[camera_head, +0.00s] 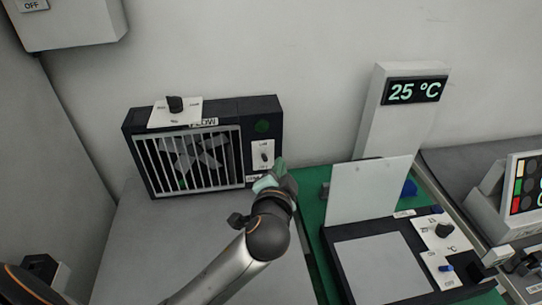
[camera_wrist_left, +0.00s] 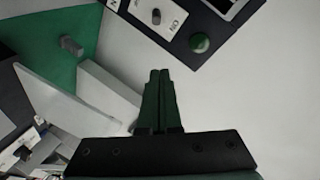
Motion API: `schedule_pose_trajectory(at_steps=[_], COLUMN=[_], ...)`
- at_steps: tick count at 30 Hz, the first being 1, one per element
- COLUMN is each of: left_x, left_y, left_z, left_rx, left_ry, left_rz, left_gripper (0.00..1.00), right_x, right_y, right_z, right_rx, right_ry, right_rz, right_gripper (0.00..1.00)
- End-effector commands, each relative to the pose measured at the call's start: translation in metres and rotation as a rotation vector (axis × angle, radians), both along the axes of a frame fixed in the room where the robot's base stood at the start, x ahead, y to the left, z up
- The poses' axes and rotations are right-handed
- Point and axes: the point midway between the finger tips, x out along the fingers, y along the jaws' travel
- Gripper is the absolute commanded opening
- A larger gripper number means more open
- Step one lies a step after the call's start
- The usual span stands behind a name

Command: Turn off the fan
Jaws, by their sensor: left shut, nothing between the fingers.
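The fan (camera_head: 187,160) is a dark box with a white grille, standing on the grey table against the wall. Its white switch plate (camera_head: 263,156) with a small dark lever is on the right of its front. A round green indicator (camera_head: 262,126) sits above the plate. My left gripper (camera_head: 276,170) is shut and empty, just in front of and below the plate, partly blocking the fan's lower right corner. In the left wrist view, the shut fingers (camera_wrist_left: 160,75) point toward the fan face, with the lever (camera_wrist_left: 156,16) and green indicator (camera_wrist_left: 199,43) beyond, apart from them. My right gripper is not seen.
A white plate with a black knob (camera_head: 175,104) is on the fan's top. Right of my left arm is a green mat (camera_head: 312,215) with a black-framed device (camera_head: 333,245) and upright white panel (camera_head: 368,190). A 25 °C display (camera_head: 414,91) stands behind.

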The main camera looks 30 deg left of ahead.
Motion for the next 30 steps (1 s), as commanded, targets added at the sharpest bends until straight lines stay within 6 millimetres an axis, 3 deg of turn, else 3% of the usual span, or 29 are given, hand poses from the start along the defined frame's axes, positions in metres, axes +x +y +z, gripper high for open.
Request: schedule_pose_trajectory(at_steps=[8,21,30], left_x=[0.018,0.092,0.066], left_y=[0.007,0.035,0.054], left_z=[-0.004,-0.023,-0.041], left_rx=[0.004,0.002,0.001], left_ry=[0.0,0.001,0.001], left_rz=[0.002,0.003,0.001], left_gripper=[0.0,0.0,0.0], right_x=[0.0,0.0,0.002], right_y=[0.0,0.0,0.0], right_z=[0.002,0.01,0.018], right_rx=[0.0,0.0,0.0], right_ry=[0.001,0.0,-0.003], right_rz=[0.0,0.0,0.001], right_gripper=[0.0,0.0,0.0])
